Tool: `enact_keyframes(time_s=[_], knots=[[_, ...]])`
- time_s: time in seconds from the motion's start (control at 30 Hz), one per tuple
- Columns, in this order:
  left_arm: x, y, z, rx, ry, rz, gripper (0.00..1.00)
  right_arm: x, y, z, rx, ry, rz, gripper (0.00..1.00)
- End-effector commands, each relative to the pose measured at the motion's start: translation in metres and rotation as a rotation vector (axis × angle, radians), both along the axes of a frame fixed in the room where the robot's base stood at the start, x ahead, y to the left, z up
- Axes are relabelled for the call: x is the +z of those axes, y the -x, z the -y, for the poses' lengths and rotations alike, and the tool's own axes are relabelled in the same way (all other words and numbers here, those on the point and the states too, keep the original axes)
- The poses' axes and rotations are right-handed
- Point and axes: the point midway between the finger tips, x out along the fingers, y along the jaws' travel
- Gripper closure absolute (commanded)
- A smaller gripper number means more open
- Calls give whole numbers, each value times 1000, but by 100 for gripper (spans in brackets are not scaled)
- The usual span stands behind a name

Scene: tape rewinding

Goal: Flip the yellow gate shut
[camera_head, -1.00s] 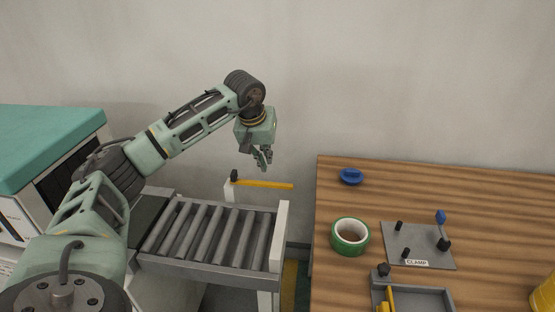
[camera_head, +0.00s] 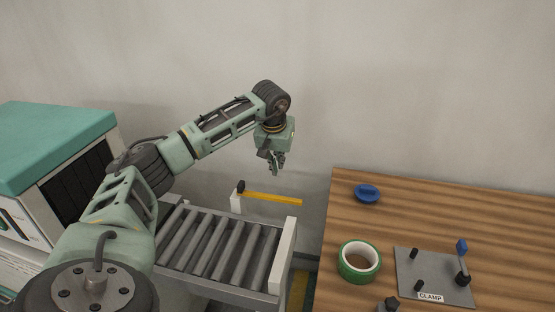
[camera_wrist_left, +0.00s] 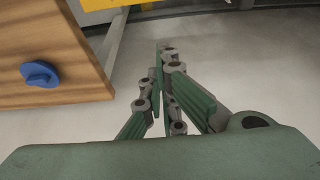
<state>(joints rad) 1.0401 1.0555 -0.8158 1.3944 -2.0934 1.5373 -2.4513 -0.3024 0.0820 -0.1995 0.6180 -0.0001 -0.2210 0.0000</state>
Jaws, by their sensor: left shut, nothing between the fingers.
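The yellow gate (camera_head: 272,198) is a thin bar hinged on a dark knob atop a white post (camera_head: 236,203) at the far end of the roller conveyor. In the head view it reaches right from the post, its free end near the right-hand white post (camera_head: 290,240). My left gripper (camera_head: 277,172) is shut and empty, above the bar in the picture and apart from it. In the left wrist view the closed fingers (camera_wrist_left: 165,85) point away over bare floor, and a yellow strip (camera_wrist_left: 180,5) shows at the top edge. My right gripper is not in view.
The roller conveyor (camera_head: 222,250) stands between a teal-topped machine (camera_head: 50,140) and a wooden table (camera_head: 480,225). The table holds a green tape roll (camera_head: 345,268), a blue knob (camera_head: 367,193) and a clamp plate (camera_head: 420,262). A wall is behind.

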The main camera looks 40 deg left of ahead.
Motion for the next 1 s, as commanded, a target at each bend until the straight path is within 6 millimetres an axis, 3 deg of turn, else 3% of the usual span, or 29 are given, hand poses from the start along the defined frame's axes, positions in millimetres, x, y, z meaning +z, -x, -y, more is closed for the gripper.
enact_keyframes(time_s=[0.1,0.3,0.63,1.0], knots=[[-24,-7,-3,1,2,-5,100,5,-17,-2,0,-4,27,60],[-60,-17,-9,1,2,-3,100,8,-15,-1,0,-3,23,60],[-57,13,6,-1,-1,-1,100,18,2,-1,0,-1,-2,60],[-57,18,10,0,0,1,100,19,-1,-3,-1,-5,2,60]])
